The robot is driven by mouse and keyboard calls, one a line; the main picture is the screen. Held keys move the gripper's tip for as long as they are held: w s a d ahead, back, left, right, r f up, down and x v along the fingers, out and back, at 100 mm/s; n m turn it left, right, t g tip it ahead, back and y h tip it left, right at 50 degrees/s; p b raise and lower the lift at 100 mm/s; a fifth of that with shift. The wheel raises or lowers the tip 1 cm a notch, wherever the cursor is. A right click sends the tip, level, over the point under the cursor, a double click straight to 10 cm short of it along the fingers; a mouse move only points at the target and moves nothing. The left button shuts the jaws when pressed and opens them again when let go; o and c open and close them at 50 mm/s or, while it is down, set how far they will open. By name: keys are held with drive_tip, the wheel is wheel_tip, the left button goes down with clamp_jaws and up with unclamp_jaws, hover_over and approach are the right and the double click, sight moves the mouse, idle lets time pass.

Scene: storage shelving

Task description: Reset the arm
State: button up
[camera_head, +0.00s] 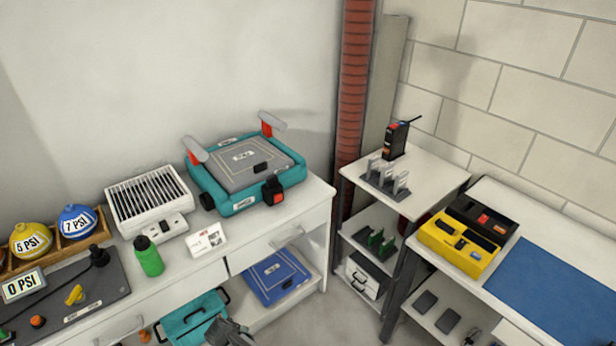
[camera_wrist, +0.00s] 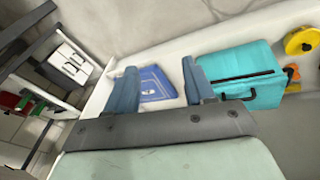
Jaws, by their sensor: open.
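My gripper (camera_head: 228,332) shows at the bottom edge of the head view, in front of the left bench's lower shelf. Most of my arm is outside that view. In the wrist view my gripper (camera_wrist: 160,76) has its two blue-grey fingers spread apart, with nothing held between them. Beyond the fingers, a flat blue case (camera_wrist: 153,84) lies on the lower shelf, apart from the gripper. A teal case (camera_wrist: 250,90) with a dark handle is to the right of the fingers. In the head view the teal case (camera_head: 192,318) is just left of my gripper, and the blue case (camera_head: 272,278) is above it.
The left bench top holds a teal machine (camera_head: 236,202), a white slatted unit (camera_head: 150,202), a green bottle (camera_head: 149,257) and yellow and blue domes. A small shelf unit (camera_head: 412,200) stands in the corner. A right table carries a yellow case (camera_head: 460,247) and blue mat (camera_head: 560,290). Floor shows between them.

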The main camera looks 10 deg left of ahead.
drive_tip(key=s+d+f+m+g+h, duration=0.1)
drive_tip(key=d+f+g, duration=0.15)
drive_tip(key=d, duration=1.05)
drive_tip(key=s+d+f+m+g+h, duration=0.15)
drive_tip(key=d+f, duration=0.25)
drive_tip(key=d, duration=0.9)
drive_tip(key=s+d+m+g+y, duration=0.3)
drive_tip(key=s+d+g, duration=0.3)
drive_tip(key=s+d, duration=1)
drive_tip(key=shift+s+d+f, duration=0.4)
drive_tip(key=shift+d+f, duration=0.05)
drive_tip(key=shift+d, duration=0.4)
drive_tip(key=shift+c, duration=0.2)
